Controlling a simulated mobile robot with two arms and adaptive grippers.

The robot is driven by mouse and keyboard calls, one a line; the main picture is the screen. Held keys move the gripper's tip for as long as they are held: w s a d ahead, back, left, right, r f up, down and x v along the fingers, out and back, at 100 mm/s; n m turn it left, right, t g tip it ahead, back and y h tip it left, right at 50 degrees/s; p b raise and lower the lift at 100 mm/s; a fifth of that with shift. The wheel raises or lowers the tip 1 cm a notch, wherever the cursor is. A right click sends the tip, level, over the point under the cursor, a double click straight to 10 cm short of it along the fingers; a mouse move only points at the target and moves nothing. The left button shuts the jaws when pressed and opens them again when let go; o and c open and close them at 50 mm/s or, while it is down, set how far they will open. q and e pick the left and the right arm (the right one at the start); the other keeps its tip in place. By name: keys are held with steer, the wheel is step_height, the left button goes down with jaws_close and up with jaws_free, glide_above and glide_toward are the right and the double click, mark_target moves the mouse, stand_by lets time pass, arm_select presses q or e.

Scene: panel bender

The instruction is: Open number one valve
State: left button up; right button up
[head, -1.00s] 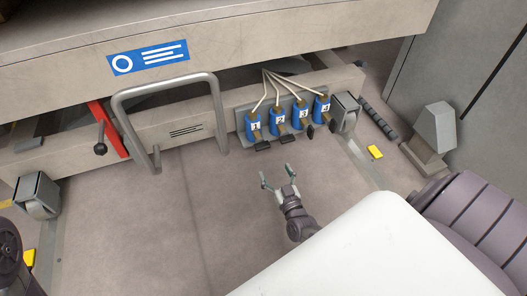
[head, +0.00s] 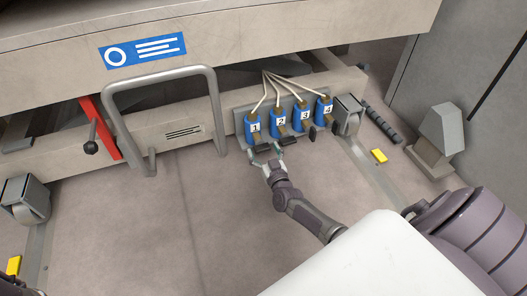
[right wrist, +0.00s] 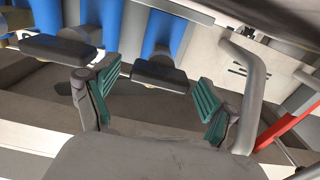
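The number one valve (head: 254,128) is a blue body labelled 1, leftmost in a row of blue valves under the machine. Its black handle (right wrist: 160,74) sticks out below the body. My right gripper (head: 265,157) is open just below and in front of valve one. In the right wrist view the green-padded fingers of this gripper (right wrist: 155,97) stand apart, one on each side of that handle, with no clear contact. The handle of valve two (right wrist: 60,50) lies just outside the left finger.
Valves two (head: 279,124), three (head: 302,118) and four (head: 323,109) stand close on the right. A grey tubular bar (head: 216,110) is left of valve one, and a red lever (head: 100,127) is farther left. The floor in front is clear.

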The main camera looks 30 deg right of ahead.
steer(key=c, duration=1.1)
steer(key=shift+o, duration=0.2)
